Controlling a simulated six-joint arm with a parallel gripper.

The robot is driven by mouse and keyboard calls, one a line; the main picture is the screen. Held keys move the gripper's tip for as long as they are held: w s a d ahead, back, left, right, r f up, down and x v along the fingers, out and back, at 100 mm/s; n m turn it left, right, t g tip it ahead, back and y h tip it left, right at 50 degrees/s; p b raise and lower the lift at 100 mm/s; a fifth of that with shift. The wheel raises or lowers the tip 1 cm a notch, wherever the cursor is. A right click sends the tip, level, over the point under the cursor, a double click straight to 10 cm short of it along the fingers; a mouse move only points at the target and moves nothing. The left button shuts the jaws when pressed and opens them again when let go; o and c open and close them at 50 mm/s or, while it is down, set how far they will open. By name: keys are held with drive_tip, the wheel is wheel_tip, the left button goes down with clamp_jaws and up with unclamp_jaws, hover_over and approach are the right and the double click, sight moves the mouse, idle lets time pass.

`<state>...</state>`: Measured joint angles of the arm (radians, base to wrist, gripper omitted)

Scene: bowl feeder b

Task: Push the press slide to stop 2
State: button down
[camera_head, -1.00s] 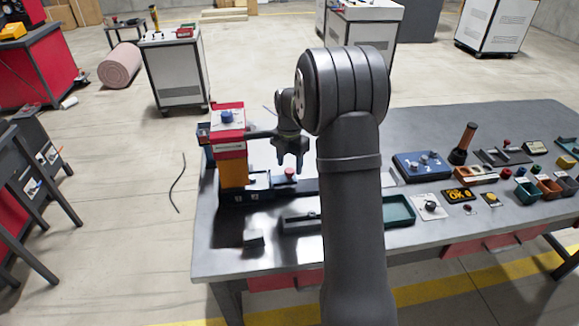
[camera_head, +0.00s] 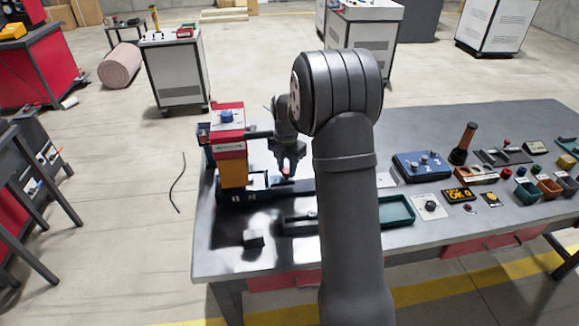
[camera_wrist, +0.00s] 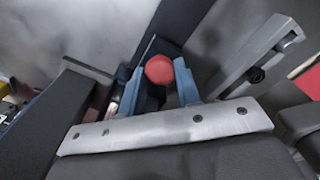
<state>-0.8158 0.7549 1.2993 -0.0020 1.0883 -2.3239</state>
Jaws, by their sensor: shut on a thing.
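The press (camera_head: 231,142), red on top with an orange front and a blue knob, stands at the left end of the table. Its dark slide rail (camera_head: 234,199) runs right from its base, with a blue-edged part beside the press. My gripper (camera_head: 288,172) points down over the rail, right of the press. In the wrist view, the blue fingers (camera_wrist: 159,84) are shut on the slide's red round knob (camera_wrist: 159,69). The knob is mostly hidden by the fingers in the head view. I cannot read the stop marks.
A green tray (camera_head: 397,211) and a blue three-knob box (camera_head: 421,166) are to the right. My arm hides the table's middle.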

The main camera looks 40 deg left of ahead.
drive_tip(key=shift+s+a, duration=0.6)
drive_tip(key=c, duration=1.1)
unclamp_jaws()
drive_tip(key=shift+o, duration=0.2)
wheel_tip(320, 180, up, 18)
drive_tip(key=shift+f, duration=0.25)
